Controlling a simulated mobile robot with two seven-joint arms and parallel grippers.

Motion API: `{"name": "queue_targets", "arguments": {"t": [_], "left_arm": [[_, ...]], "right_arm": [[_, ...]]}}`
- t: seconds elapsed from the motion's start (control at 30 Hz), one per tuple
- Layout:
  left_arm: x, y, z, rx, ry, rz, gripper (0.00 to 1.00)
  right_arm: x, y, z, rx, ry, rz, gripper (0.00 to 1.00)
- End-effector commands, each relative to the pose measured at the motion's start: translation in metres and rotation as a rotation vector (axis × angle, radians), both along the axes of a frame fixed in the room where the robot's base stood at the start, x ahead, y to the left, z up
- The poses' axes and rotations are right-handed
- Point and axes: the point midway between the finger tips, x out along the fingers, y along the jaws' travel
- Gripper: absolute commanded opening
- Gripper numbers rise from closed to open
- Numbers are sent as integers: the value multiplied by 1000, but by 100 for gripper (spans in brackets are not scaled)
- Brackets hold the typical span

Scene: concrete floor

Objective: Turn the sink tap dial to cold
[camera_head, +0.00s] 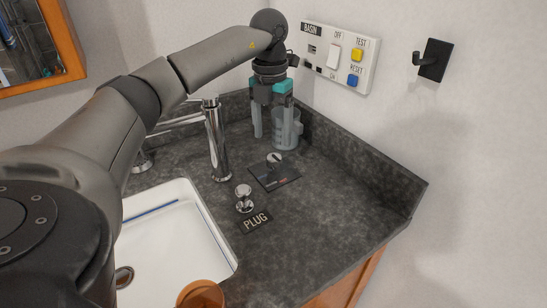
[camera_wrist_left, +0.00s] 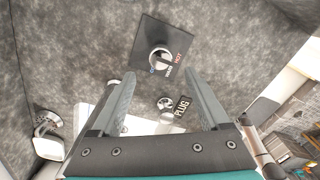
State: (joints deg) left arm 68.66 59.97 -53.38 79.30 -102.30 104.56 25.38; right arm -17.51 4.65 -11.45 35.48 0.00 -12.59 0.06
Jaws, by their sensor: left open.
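The tap dial (camera_head: 274,159) is a small round chrome knob on a dark square plate (camera_head: 285,180) on the counter, right of the chrome tap (camera_head: 216,140). In the left wrist view the dial (camera_wrist_left: 160,60) sits beyond my fingertips, on its plate with small blue and red marks and a "HOT" label. My left gripper (camera_head: 272,135) points down above the counter, behind the dial in the head view, with its fingers apart and nothing seen between them. It also shows in the left wrist view (camera_wrist_left: 160,78). My right gripper is not in view.
A clear measuring jug (camera_head: 287,130) stands close to my left gripper by the back wall. A chrome plug knob (camera_head: 244,198) with a "PLUG" label (camera_head: 256,222) is in front of the dial. The white sink (camera_head: 190,215) lies left; an orange cup (camera_head: 201,294) is at the bottom.

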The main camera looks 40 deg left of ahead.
Motion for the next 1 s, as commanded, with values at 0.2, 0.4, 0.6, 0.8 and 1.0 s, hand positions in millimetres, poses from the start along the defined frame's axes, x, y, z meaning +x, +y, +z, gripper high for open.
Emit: {"name": "queue_targets", "arguments": {"t": [0.2, 0.4, 0.6, 0.8, 1.0], "left_arm": [[0, -2, -43, 0, 1, 0, 79], [0, -2, -61, -1, 0, -1, 79], [1, -3, -65, -1, -1, -1, 79], [1, -3, -64, -1, -1, -1, 73], [1, -3, -64, -2, -1, -1, 51]], "right_arm": [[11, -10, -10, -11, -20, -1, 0], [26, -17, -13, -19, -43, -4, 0], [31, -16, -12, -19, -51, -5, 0], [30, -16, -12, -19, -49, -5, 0], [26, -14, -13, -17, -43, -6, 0]]}}
